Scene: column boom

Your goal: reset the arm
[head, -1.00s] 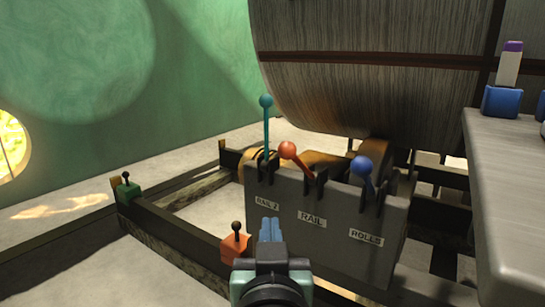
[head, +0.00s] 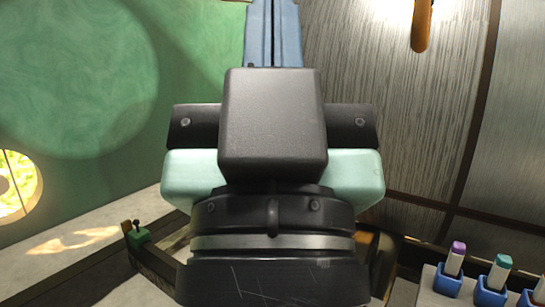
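My gripper (head: 273,12) rises up the middle of the head view, large and close to the camera. Its two blue fingers point up and stand side by side with only a thin dark line between them. They look shut, with nothing seen between them. The very tips reach the top edge of the picture.
A large grey ribbed drum (head: 370,120) fills the right. A brown handle (head: 422,25) hangs at the top right. A grey ledge (head: 432,290) at the lower right carries blue holders (head: 448,282) with coloured-capped pieces. A green lever box (head: 138,238) sits on a dark rail at lower left.

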